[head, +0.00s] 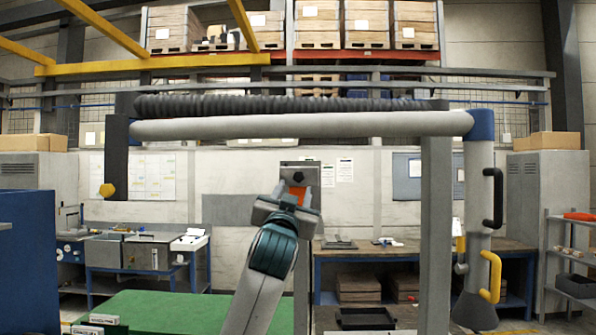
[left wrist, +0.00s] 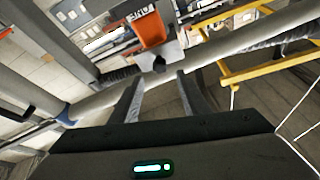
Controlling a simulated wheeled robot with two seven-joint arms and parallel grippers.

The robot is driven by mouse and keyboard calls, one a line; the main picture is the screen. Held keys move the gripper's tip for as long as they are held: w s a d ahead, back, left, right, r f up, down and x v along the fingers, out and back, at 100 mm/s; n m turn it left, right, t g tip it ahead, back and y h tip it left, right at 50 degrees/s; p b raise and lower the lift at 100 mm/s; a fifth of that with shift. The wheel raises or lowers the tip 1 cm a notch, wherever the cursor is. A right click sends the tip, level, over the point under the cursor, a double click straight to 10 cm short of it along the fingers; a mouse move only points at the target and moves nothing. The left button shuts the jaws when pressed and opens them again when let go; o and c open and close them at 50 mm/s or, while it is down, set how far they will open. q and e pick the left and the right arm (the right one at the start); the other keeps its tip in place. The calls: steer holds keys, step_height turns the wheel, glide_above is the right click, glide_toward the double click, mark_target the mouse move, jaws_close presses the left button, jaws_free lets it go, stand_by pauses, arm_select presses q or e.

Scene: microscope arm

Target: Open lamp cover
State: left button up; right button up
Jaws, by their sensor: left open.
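A small grey housing (head: 308,168) with an orange part (head: 298,193) sits at the middle of the head view, just beyond my left gripper. The left wrist view shows the orange part (left wrist: 152,28) with a grey plate and a small dark knob (left wrist: 159,65) below it. I take this to be the lamp unit; the edges of its cover are not clear. My left gripper (head: 291,190) is open. Its two fingers (left wrist: 158,88) point at the knob from either side, with nothing seen between them. Contact cannot be told. My right gripper is not in view.
A long pale tube (head: 310,125) and a ribbed black hose (head: 285,104) run across above the gripper. A grey post (head: 435,220) and a hanging arm with black and yellow handles (head: 478,215) stand to the right. Workbenches (head: 405,250) are behind; a green surface (head: 165,312) lies lower left.

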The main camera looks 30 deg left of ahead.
mark_target(298, 178)
arm_select(q)
steer(key=p+x, duration=0.3)
steer(key=x, duration=0.4)
steer(key=shift+s, duration=0.1)
steer(key=shift+w+a+r+p, duration=0.1)
steer(key=shift+w+a+p, duration=0.1)
steer(key=shift+w+p, duration=0.25)
jaws_close()
